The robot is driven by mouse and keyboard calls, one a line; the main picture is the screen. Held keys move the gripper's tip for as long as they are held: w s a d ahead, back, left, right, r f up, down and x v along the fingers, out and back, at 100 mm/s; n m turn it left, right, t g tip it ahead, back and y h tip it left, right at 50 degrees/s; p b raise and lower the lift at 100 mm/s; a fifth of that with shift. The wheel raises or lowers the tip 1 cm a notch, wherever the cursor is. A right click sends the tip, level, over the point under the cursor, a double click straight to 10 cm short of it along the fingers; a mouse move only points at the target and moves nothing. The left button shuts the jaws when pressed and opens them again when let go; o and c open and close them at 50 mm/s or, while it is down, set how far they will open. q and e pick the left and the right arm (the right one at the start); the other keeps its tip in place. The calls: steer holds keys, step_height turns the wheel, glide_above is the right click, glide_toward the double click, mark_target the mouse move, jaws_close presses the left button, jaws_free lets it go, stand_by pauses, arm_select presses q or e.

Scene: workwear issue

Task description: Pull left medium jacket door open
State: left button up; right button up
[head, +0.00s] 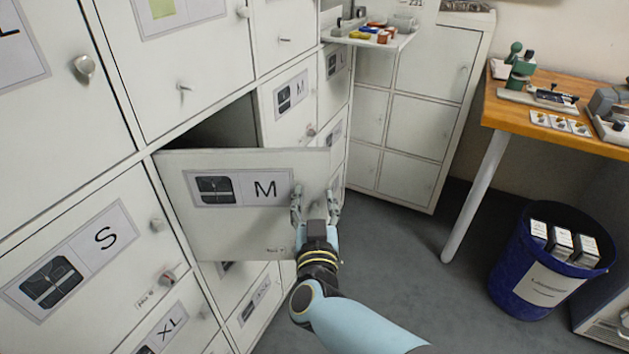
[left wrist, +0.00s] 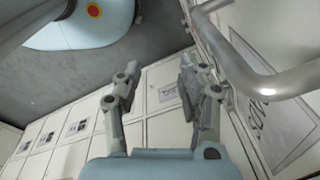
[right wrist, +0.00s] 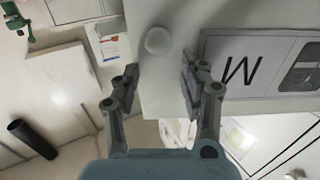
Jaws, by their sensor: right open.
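The medium jacket door (head: 230,225), labelled M with a jacket picture, stands swung out from the cabinet, with a dark gap (head: 225,128) above and behind it. My right gripper (head: 316,192) is open at the door's free edge, right of the M. In the right wrist view its parted fingers (right wrist: 160,78) are on either side of the door's edge strip, below a round knob (right wrist: 158,40). I cannot tell whether they touch the door. In the left wrist view my left gripper (left wrist: 158,85) has its fingers apart with nothing between them; it is outside the head view.
Other locker doors surround it, including an S door (head: 75,255) and another M door (head: 291,95). A shelf (head: 375,40) with small items juts out behind. A wooden table (head: 500,110) and blue bin (head: 515,270) stand right. A grey handle bar (left wrist: 250,75) is close to my left gripper.

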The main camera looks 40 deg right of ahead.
mark_target(314, 165)
step_height(314, 165, up, 7)
steer(key=shift+f, duration=0.2)
